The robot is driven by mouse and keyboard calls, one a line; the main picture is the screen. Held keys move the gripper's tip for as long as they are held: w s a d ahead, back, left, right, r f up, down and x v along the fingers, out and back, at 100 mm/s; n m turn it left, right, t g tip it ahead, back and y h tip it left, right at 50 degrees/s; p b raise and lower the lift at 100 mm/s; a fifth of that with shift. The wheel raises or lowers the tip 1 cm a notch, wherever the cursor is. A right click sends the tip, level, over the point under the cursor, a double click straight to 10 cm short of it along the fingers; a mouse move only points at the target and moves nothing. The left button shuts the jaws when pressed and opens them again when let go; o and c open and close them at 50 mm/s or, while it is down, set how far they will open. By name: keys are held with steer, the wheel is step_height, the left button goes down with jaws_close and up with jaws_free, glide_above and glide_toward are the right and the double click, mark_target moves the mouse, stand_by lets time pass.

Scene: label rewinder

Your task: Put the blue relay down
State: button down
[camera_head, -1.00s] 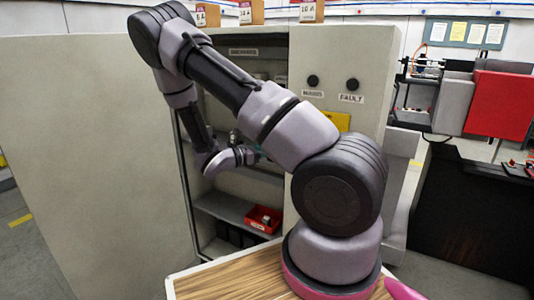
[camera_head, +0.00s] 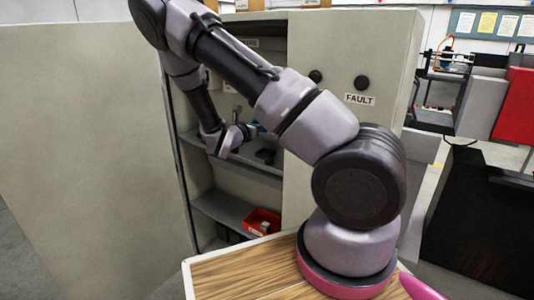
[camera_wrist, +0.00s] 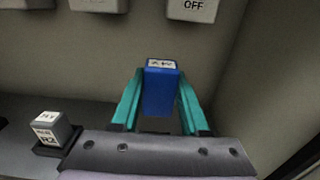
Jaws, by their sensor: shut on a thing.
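The blue relay (camera_wrist: 160,92) is a small upright block with a pale printed label on its top. In the wrist view it sits between the two teal fingers of my gripper (camera_wrist: 158,100), which is shut on it. In the head view my gripper (camera_head: 254,130) reaches inside the open cabinet, above a shelf; the relay itself is too small to make out there. I cannot tell whether the relay's underside touches anything.
A grey block with a printed label (camera_wrist: 52,127) sits in a dark base at left in the wrist view. A pale block marked OFF (camera_wrist: 193,9) is on the wall ahead. A red bin (camera_head: 262,221) sits on a lower shelf. The cabinet's FAULT panel (camera_head: 352,130) stands right of the opening.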

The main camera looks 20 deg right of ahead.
steer(key=f, duration=0.5)
steer(key=shift+d+f, duration=0.25)
steer(key=shift+f, duration=2.2)
steer(key=shift+f, duration=0.15)
steer(key=shift+c, duration=2.1)
jaws_free()
steer(key=shift+a+r, duration=0.2)
steer(key=v, duration=1.1)
steer(key=shift+s+a, duration=0.25)
